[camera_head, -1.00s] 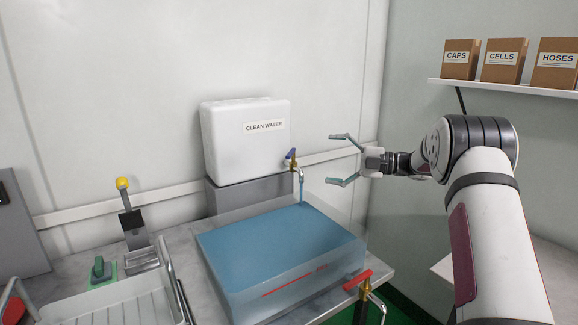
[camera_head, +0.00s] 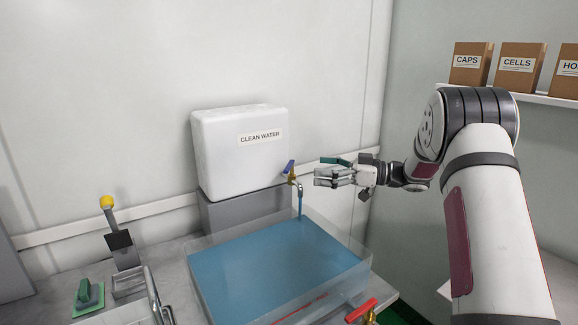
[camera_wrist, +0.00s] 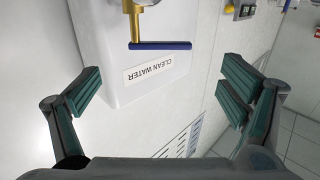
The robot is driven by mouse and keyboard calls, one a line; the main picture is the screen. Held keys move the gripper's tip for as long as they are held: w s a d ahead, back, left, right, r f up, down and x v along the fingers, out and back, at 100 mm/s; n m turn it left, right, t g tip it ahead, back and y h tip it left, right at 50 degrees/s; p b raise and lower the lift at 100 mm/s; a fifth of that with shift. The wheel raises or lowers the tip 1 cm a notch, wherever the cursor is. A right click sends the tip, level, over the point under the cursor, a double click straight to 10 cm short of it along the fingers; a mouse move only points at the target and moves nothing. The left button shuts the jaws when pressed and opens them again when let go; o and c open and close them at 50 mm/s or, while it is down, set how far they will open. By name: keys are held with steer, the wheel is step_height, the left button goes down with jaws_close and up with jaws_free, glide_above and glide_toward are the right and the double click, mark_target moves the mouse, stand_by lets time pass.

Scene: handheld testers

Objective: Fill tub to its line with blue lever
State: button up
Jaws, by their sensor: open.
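The clear tub (camera_head: 350,287) stands on the counter with blue water in it. A red line (camera_head: 300,309) marks its front wall; I cannot tell exactly how the level compares with it. A thin blue stream falls from the brass tap (camera_head: 293,179) into the tub. In the wrist view, the blue lever (camera_wrist: 160,45) lies ahead between the spread fingers.
A red-handled tap (camera_head: 362,310) is at the tub's front right. Boxes sit on a shelf (camera_head: 545,99) at upper right. The air around the blue lever looks clear.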

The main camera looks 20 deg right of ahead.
mark_target(288, 165)
steer(key=x, duration=0.9)
steer(key=shift+a+b, duration=0.1)
steer(key=shift+b, duration=0.3)
steer(key=c, duration=1.7)
steer(key=shift+a+r+m+t+p, duration=0.15)
steer(key=shift+m+t+p, duration=0.15)
steer(key=shift+t+p, duration=0.15)
steer(key=shift+w+a+m+t+h+p, duration=0.1)
steer(key=shift+w+a+m+t+h, duration=0.2)
steer(key=shift+m+t+h, duration=1.2)
steer(key=shift+w+a+m+t+h+p, duration=0.15)
steer(key=shift+w+m+t+h, duration=0.2)
steer(key=shift+m+t+h, duration=1.15)
steer(key=shift+w+a+m+t+h+p, duration=0.1)
steer(key=shift+w+a+m+t+h, duration=0.2)
steer(key=shift+m+t+h, duration=1.2)
steer(key=shift+n+g+h, duration=0.3)
steer(key=shift+g+h, duration=0.25)
steer(key=shift+h, duration=0.25)
